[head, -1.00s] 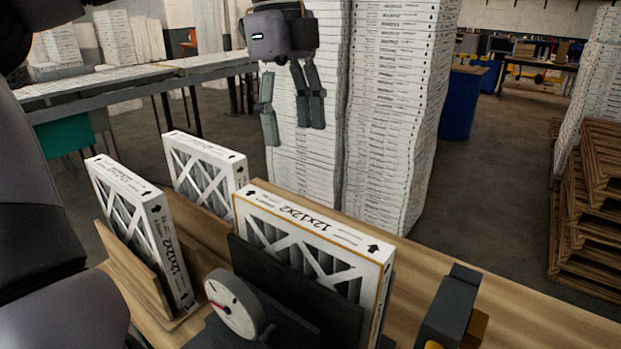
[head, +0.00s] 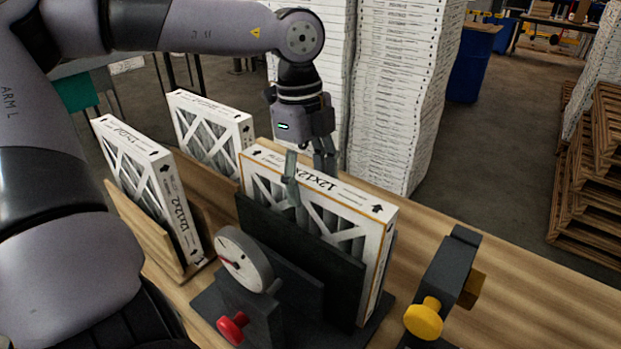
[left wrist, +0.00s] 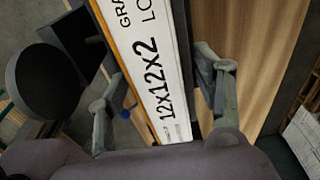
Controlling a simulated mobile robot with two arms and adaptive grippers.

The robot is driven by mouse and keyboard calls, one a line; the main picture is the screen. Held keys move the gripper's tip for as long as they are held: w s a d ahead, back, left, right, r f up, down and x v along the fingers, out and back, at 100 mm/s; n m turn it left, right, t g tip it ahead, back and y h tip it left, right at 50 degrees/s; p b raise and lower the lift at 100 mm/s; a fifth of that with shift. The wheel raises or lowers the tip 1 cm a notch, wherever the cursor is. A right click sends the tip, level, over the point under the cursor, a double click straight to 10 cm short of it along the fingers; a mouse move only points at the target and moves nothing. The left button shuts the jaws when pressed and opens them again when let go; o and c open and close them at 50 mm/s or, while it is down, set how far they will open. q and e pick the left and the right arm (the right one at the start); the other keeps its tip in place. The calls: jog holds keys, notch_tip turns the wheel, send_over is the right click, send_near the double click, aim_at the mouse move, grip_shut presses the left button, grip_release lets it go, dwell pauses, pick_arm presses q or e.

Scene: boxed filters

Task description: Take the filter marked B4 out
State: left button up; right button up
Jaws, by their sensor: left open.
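A white-framed filter with an orange edge line, printed 12x12x2 (head: 348,198), stands upright in a dark fixture (head: 290,246). My left gripper (head: 308,178) points down over its top edge, open, one finger on the near side and one on the far side. In the left wrist view the filter's white edge (left wrist: 158,75) runs between the two spread fingers (left wrist: 163,100), with visible gaps. Two other filters stand at the left, a nearer one (head: 150,185) and a farther one (head: 213,135). I cannot read a B4 mark on any. My right gripper is not in view.
A round dial (head: 243,258) and a red knob (head: 232,326) sit in front of the fixture. A dark block with a yellow knob (head: 424,318) stands at right. A wooden holder (head: 150,235) supports the nearer left filter. Tall filter stacks (head: 400,100) rise behind the table.

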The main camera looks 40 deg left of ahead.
pick_arm(q)
jog(key=shift+d+f, duration=0.1)
jog(key=shift+f, duration=0.25)
jog(key=shift+c, duration=0.2)
jog(key=c, duration=1.3)
jog(key=shift+s+r+b, duration=0.15)
jog(key=shift+s+b, duration=0.15)
jog(key=shift+s, duration=0.15)
jog(key=shift+b, duration=0.4)
